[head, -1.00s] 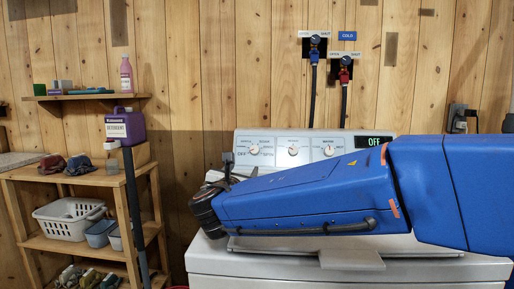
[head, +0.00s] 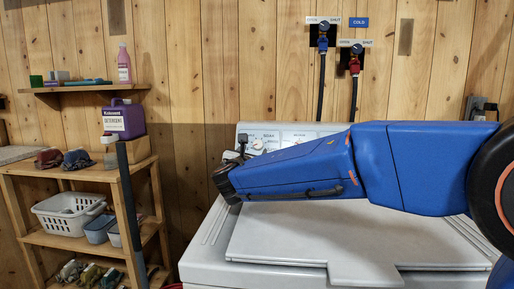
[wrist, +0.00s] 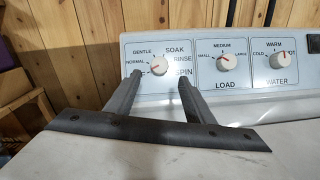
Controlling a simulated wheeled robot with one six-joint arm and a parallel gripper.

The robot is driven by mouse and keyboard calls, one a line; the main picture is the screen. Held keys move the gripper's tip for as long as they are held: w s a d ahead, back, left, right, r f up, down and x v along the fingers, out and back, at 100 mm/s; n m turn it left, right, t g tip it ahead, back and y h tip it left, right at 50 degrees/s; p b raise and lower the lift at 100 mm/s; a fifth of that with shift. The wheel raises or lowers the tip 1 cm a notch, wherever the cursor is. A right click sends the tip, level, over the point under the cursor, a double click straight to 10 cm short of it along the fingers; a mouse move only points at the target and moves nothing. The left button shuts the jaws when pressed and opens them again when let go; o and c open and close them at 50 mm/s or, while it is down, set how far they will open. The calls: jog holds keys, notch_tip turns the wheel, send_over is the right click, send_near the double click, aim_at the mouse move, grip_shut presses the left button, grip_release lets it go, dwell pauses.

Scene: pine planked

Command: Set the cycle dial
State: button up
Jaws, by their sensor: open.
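The cycle dial (wrist: 159,66) is a round white knob on the washer's panel, with GENTLE, NORMAL, SOAK, RINSE and SPIN around it. One label at its lower left is partly hidden by a finger. A small red mark shows on the knob's left side, but its exact setting is hard to read. The dial (head: 257,143) also shows in the head view, just right of my gripper (head: 242,146). In the wrist view my gripper (wrist: 160,78) is open and empty, its fingers either side of the dial's lower part. I cannot tell whether they touch it.
The load dial (wrist: 226,63) and water dial (wrist: 280,60) sit right of the cycle dial. The washer's white lid (head: 290,246) lies below my arm. A wooden shelf (head: 75,174) with baskets stands at left. Two taps with hoses are on the wall above.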

aim_at(258, 145)
jog(key=w, duration=0.8)
jog(key=shift+d, duration=0.3)
jog(key=c, duration=1)
